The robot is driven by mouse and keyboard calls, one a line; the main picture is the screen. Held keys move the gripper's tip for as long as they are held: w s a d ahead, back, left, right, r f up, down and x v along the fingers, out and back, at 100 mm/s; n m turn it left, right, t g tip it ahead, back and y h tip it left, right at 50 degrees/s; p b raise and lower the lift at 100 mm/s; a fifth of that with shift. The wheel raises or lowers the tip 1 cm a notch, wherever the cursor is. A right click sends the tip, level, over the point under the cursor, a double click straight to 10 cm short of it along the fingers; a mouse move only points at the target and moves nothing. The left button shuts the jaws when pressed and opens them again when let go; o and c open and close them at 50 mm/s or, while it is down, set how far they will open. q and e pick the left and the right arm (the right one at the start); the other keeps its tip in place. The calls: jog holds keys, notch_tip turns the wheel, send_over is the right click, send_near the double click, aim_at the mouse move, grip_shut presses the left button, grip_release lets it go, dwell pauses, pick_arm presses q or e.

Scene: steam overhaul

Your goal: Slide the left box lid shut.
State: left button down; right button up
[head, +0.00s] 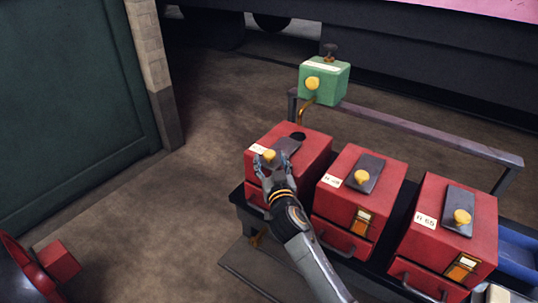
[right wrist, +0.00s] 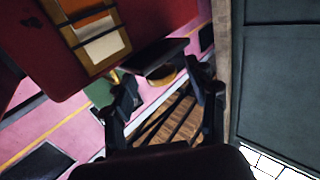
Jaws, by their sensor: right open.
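The left red box (head: 316,156) stands at the left end of a row of three. Its dark grey lid (head: 287,146) lies tilted across the top, and a dark round hole (head: 298,136) shows uncovered at the lid's far end. A yellow knob (head: 269,155) sits at the lid's near end. My right gripper (head: 270,163) is open, with its fingers around the knob. In the right wrist view the knob (right wrist: 160,79) shows below the lid's edge (right wrist: 156,56), between the two open fingers; contact cannot be told. My left gripper is not in view.
The middle red box (head: 391,177) and right red box (head: 482,215) stand close by, each with a dark lid and yellow knob. A green box (head: 325,84) stands behind, by a metal rail (head: 430,133). Open floor (head: 190,210) lies to the left.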

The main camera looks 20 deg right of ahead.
aim_at(280, 148)
jog(key=shift+w+d, duration=0.15)
jog(key=shift+w, duration=1.1)
jog(key=shift+c, duration=0.4)
grip_shut()
